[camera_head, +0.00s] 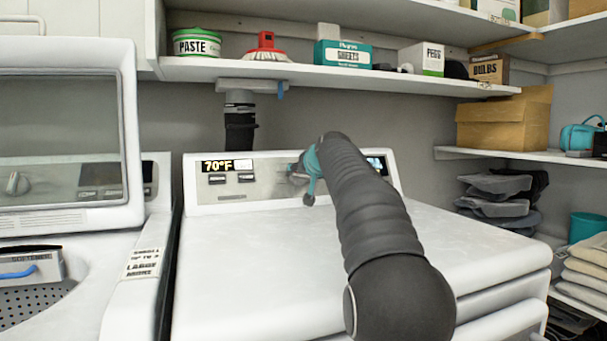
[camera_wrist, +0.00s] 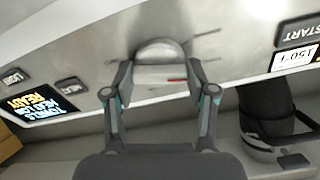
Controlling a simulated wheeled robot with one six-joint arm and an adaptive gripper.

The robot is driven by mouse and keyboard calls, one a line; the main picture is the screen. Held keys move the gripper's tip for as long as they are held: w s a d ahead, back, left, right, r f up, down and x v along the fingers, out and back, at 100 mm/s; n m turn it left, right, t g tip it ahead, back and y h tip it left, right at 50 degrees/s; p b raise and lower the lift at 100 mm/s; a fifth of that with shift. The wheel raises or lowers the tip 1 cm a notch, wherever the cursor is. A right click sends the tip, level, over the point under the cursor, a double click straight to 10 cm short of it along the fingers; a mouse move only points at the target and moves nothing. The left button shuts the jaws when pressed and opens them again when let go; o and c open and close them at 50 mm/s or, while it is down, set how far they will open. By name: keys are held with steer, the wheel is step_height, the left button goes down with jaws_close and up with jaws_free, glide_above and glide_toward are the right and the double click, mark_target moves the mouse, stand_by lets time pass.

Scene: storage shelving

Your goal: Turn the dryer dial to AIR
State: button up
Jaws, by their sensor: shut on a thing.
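The dryer (camera_head: 260,250) is white, with an upright control panel at its back. Its dial (camera_wrist: 158,52) is a grey round knob with a flat grip bar and a small red mark, seen in the wrist view. My gripper (camera_wrist: 159,76) is closed around the grip bar, one finger on each side. In the head view my gripper (camera_head: 299,172) is at the middle of the panel, and my arm hides part of the panel and the dial. Short marks sit on the panel around the dial, but their labels are not readable, so the pointed setting cannot be told.
A lit temperature display (camera_head: 227,166) with buttons is left of the dial in the head view. A second lit screen (camera_wrist: 42,106) shows in the wrist view. A shelf (camera_head: 330,79) with boxes overhangs the panel. A washer (camera_head: 70,120) with raised lid stands at left.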

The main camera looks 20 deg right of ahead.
steer(key=m, duration=0.5)
steer(key=shift+r+m+h, duration=0.1)
steer(key=shift+m+h, duration=0.2)
steer(key=shift+m, duration=0.1)
steer(key=m, duration=0.4)
steer(key=shift+m, duration=0.3)
steer(key=m, duration=0.4)
steer(key=shift+m+g, duration=0.3)
steer(key=shift+g, duration=0.1)
steer(key=m, duration=0.4)
steer(key=shift+m, duration=0.3)
steer(key=o, duration=1.2)
steer(key=shift+c, duration=0.2)
